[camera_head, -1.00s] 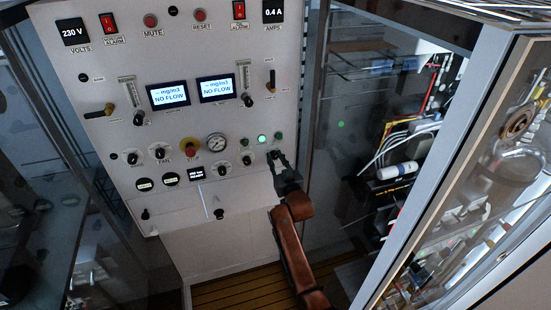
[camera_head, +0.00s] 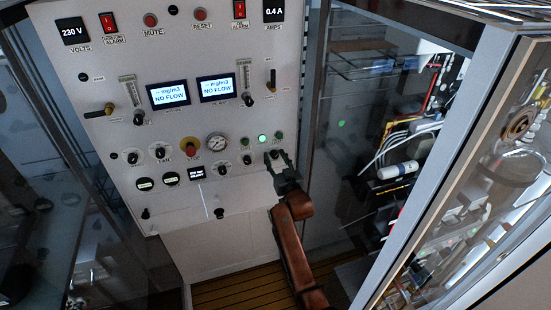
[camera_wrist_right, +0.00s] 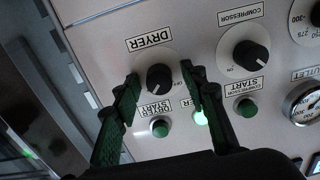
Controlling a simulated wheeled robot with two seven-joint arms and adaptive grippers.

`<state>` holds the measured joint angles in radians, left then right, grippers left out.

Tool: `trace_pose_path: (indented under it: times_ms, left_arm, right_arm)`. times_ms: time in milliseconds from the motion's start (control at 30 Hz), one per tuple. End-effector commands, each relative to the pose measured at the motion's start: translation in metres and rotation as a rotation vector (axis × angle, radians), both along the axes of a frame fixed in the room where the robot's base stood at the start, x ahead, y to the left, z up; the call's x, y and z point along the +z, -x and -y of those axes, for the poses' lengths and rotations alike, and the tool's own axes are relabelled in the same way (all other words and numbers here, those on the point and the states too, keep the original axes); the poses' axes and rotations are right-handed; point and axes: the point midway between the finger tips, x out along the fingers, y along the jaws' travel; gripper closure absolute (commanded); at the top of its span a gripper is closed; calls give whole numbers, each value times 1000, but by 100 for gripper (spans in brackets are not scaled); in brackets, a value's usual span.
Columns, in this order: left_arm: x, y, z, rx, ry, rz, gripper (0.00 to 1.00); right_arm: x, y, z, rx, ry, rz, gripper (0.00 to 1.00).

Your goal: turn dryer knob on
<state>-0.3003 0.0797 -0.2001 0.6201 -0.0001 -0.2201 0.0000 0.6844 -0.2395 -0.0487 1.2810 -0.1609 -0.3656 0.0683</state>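The dryer knob (camera_wrist_right: 158,78) is a round black knob under the label DRYER on the white panel (camera_head: 205,240). In the wrist view my right gripper (camera_wrist_right: 160,80) is open, with one green-padded finger on each side of the knob. I cannot tell whether either finger touches it. In the head view the right gripper (camera_head: 277,157) is at the panel's lower right, and its fingers partly hide the knob. My left gripper is not in view.
The black compressor knob (camera_wrist_right: 248,53) is close by. The green dryer start button (camera_wrist_right: 160,128), a lit green lamp (camera_wrist_right: 200,117) and the compressor start button (camera_wrist_right: 246,107) sit near the fingers. A glass-sided cabinet (camera_head: 480,130) stands at the right.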

Motion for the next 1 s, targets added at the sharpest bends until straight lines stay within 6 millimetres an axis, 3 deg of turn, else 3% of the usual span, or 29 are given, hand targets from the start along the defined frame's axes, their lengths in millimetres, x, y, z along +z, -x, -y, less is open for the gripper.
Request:
trace_pose_path:
  times_ms: [333,733,1000]
  left_arm:
    - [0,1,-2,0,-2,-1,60]
    - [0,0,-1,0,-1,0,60]
    - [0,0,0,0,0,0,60]
  right_arm:
    - [-1,6,3,-1,1,-1,60]
    - [-1,58,19,-1,1,-1,60]
    - [0,72,23,1,1,0,60]
